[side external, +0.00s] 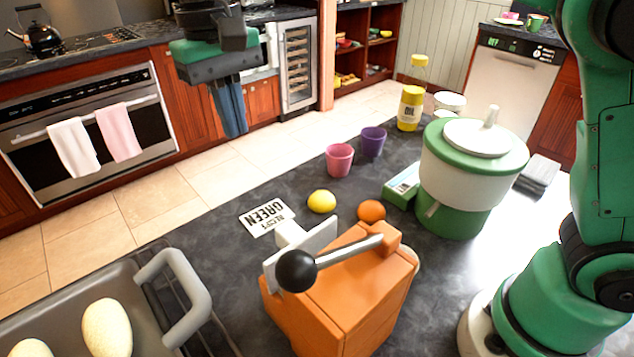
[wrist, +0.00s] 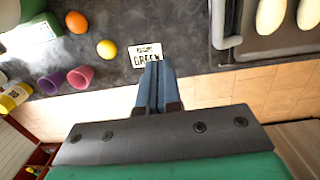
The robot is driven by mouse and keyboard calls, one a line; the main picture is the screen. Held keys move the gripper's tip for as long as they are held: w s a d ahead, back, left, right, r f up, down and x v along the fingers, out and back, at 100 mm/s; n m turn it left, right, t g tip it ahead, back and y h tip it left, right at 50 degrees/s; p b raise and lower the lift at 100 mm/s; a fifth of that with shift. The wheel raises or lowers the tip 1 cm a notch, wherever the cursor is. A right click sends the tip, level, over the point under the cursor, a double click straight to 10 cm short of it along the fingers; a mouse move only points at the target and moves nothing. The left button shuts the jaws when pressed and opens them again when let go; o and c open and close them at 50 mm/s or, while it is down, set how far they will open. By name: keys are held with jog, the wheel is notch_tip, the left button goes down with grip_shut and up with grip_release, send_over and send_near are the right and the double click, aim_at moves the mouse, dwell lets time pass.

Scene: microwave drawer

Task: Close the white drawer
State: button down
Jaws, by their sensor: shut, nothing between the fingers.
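I cannot make out a white drawer in either view. My gripper (side external: 234,132) hangs at the top left of the side external view, beyond the far edge of the dark counter in the picture. Its blue fingers point down and are together, with nothing between them. In the wrist view my gripper (wrist: 154,68) shows its fingers side by side, with their tips overlapping the lower edge of the card in the picture.
The dark counter (side external: 230,260) holds an orange juicer-like device (side external: 345,300), a green-white pot (side external: 470,180), a pink cup (side external: 340,160), a purple cup (side external: 373,141), a lemon (side external: 321,201), an orange (side external: 371,211), a "GREEN" card (side external: 266,216) and a grey tray (side external: 150,335).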

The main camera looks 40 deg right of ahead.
aim_at(291, 233)
jog(key=s+f+g, duration=0.2)
jog(key=s+f, duration=0.2)
jog(key=f, duration=0.6)
jog(key=shift+s+d+f, duration=0.2)
jog(key=shift+s+f, duration=0.05)
jog(key=shift+s, duration=0.1)
dwell(0.5)
jog(key=shift+s, duration=1.85)
